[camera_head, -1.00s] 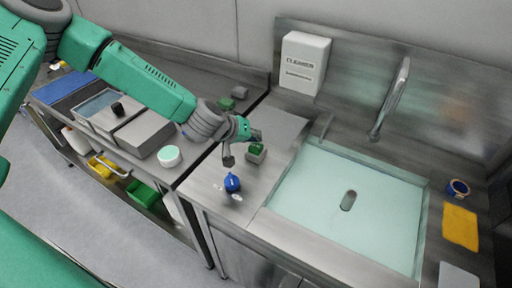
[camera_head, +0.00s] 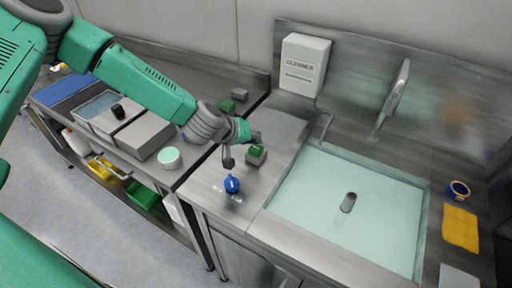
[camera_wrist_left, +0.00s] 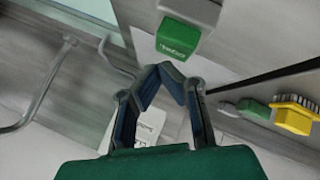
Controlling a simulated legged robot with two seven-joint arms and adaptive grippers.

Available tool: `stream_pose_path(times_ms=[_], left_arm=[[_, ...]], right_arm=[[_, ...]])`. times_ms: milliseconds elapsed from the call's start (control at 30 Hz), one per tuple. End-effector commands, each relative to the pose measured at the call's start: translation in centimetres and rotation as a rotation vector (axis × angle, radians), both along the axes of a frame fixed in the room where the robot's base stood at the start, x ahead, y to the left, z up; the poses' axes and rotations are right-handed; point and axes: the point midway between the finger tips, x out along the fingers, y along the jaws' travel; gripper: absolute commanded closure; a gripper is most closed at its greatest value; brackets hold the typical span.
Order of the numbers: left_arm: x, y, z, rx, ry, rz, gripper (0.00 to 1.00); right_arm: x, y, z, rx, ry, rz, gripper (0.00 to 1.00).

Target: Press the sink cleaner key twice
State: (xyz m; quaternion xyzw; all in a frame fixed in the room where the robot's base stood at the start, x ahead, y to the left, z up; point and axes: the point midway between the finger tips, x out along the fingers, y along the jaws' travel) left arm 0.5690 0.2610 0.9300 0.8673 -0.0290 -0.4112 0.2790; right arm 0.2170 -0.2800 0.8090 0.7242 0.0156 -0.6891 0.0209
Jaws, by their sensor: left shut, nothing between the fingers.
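A green key (camera_head: 257,151) sits on a small grey base (camera_head: 256,160) on the steel counter left of the sink. In the left wrist view the green key (camera_wrist_left: 178,38) carries a small light label, and its base (camera_wrist_left: 195,10) shows behind it. A white box marked CLEANER (camera_head: 305,65) hangs on the wall behind. My left gripper (camera_head: 241,151) is shut and empty, close beside the key on its left. In the left wrist view its fingertips (camera_wrist_left: 163,71) meet just below the key. I cannot tell whether they touch it. My right gripper is not in view.
The sink (camera_head: 345,215) lies to the right, with a tall faucet (camera_head: 391,98) behind it. A blue knob-like item (camera_head: 232,184) stands in front of the gripper. A yellow cloth (camera_head: 460,228) and a blue roll (camera_head: 459,189) lie right of the sink. A brush (camera_wrist_left: 295,115) shows in the wrist view.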

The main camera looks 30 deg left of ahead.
Motion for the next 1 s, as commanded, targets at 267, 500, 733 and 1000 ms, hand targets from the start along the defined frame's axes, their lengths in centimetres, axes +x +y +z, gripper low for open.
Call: stream_pose_path(times_ms=[267, 500, 733, 1000], left_arm=[[0.0, -0.1, -0.5, 0.001, -0.001, -0.001, 1.00], [-0.1, -0.1, -0.6, -0.001, 0.000, -0.001, 1.00], [-0.1, -0.1, -0.7, 0.000, 0.000, 0.000, 1.00], [-0.1, -0.1, -1.0, 0.000, 0.000, 0.000, 1.00]], right_arm=[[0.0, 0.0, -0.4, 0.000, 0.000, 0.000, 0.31], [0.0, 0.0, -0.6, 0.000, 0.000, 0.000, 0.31], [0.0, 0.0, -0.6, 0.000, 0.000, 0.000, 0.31], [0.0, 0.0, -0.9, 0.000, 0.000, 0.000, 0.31]])
